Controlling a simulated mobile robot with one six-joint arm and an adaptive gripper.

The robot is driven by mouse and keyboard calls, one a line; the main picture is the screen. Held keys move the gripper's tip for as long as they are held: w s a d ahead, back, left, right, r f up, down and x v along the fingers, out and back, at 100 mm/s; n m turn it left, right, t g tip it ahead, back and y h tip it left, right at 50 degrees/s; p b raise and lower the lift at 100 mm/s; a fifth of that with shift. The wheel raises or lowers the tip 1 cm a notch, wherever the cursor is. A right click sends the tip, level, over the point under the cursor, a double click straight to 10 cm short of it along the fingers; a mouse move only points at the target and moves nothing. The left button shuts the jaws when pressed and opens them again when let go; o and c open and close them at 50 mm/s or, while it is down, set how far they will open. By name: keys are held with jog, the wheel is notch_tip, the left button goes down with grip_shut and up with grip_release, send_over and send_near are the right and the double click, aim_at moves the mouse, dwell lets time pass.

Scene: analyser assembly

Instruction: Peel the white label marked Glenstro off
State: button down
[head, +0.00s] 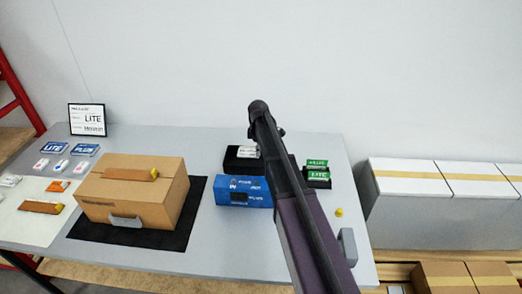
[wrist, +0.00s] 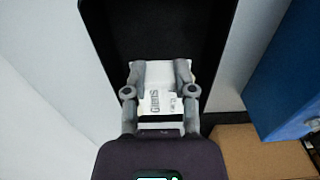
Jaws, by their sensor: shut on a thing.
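The white label (wrist: 160,101), with dark sideways print that seems to start "Glens", is between the fingers of my gripper (wrist: 160,76) in the wrist view. My gripper is shut on it, one grey finger on each side. The label is over the open black tray (wrist: 133,22); I cannot tell whether it touches the tray or is stuck to a white piece beneath. In the head view a white patch (head: 247,152) shows at the black tray (head: 238,164), beside my arm. My fingertips are hidden there.
A blue box (head: 236,192) stands right in front of the black tray. Green LITE cards (head: 317,175) lie to the right of my arm. A cardboard box (head: 138,195) stands on a black mat (head: 190,232) at the left. A small yellow piece (head: 339,212) lies near the right edge.

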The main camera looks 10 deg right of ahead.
jog(key=shift+c, duration=1.8)
grip_release()
jog(key=shift+w+r+p, duration=0.1)
jog(key=shift+r+p, duration=2.4)
jog(key=shift+p, duration=0.05)
jog(key=s+a+m, duration=0.3)
jog(key=s+m, duration=1.1)
jog(key=s, duration=1.4)
